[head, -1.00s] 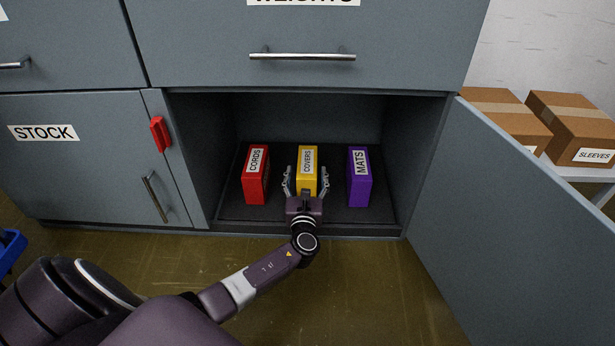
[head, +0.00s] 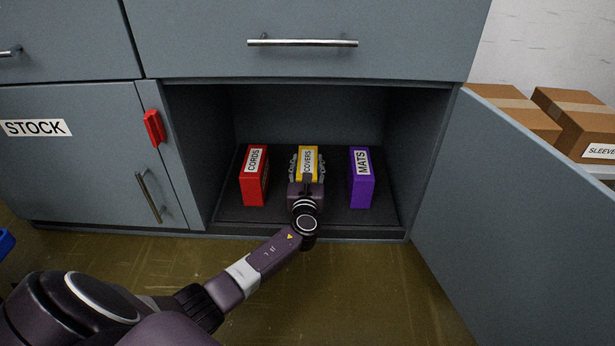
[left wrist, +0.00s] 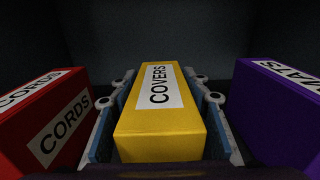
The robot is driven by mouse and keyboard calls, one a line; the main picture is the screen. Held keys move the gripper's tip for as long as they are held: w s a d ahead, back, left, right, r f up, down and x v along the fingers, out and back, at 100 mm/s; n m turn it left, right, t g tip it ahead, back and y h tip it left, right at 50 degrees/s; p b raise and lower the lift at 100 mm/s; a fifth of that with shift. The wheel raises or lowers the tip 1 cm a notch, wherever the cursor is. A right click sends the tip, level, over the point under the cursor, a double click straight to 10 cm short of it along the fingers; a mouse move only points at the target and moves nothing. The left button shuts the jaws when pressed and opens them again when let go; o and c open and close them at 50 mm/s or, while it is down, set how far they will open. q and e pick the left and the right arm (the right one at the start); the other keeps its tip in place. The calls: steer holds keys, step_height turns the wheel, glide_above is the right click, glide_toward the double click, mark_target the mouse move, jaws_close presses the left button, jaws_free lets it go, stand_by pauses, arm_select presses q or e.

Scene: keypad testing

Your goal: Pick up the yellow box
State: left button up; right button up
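The yellow box (head: 308,153), labelled COVERS, stands upright in the open cabinet compartment between two other boxes. My left gripper (head: 307,170) reaches in from the front, with one finger on each side of the yellow box. In the left wrist view, the yellow box (left wrist: 162,115) fills the space between the blue-padded fingers of the left gripper (left wrist: 160,120). A narrow gap seems to show beside the box, so the fingers look open around it. The gripper hides the box's lower front in the head view. My right gripper is not in view.
A red CORDS box (head: 254,176) stands left of the yellow box and a purple MATS box (head: 361,178) stands right. The cabinet door (head: 510,215) is swung open to the right. Cardboard boxes (head: 580,120) sit beyond it.

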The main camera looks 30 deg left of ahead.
arm_select(q)
jaws_close()
steer(key=shift+r, duration=0.1)
